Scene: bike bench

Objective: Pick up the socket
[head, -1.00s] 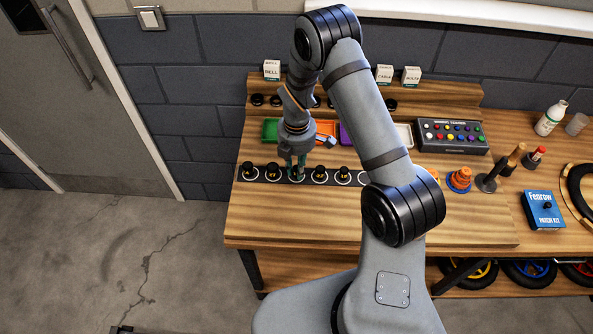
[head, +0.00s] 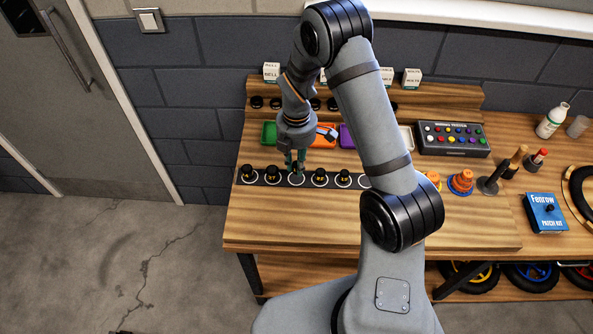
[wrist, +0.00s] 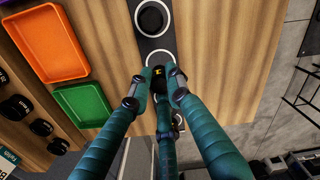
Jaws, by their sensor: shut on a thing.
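My gripper (head: 295,164) is shut on a black socket (wrist: 158,73) with a yellow mark, which shows between the fingertips in the wrist view. In the head view the held socket is mostly hidden by the fingers, a little above a bare white ring (head: 297,181) on the dark strip. Other black sockets stand in their rings on both sides, including one to the left (head: 272,173) and one to the right (head: 320,174). The empty ring also shows in the wrist view (wrist: 160,57).
Behind the strip are a green tray (head: 268,134), an orange tray (head: 322,141) and others partly hidden by my arm. A button box (head: 452,139) and an orange cone-like stack (head: 461,181) stand to the right. The bench front (head: 300,222) is clear.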

